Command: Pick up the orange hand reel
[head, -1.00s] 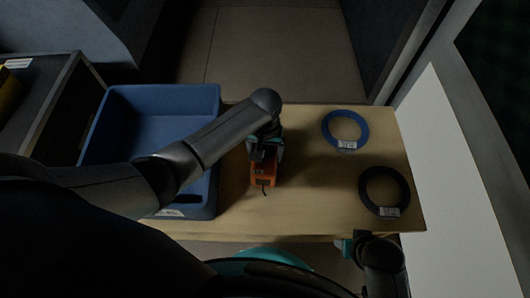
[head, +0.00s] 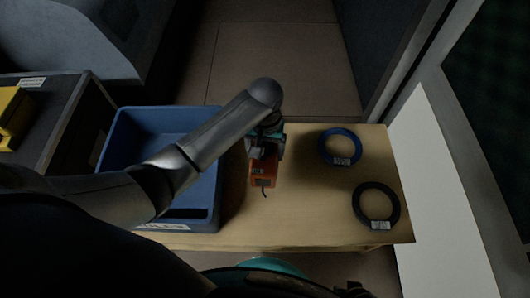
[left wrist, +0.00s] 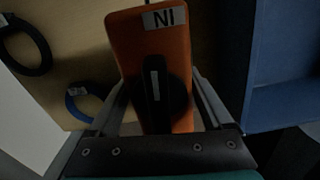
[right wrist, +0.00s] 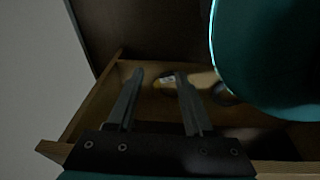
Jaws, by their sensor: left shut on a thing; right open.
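The orange hand reel (head: 264,173) is over the wooden table, right of the blue bin. My left gripper (head: 264,146) is shut on it from above. In the left wrist view the reel (left wrist: 122,45) fills the middle, with a white label and a black handle between my fingers (left wrist: 155,92). It looks raised off the tabletop, but the height is hard to judge. My right gripper (right wrist: 160,77) is open and empty in the right wrist view, facing the table (right wrist: 130,100).
A blue bin (head: 165,120) stands on the table's left. A blue coil (head: 325,159) and a black coil (head: 358,214) lie on the right. A dark cabinet with a yellow object (head: 14,118) is at far left. A pale panel (head: 440,215) borders the right.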

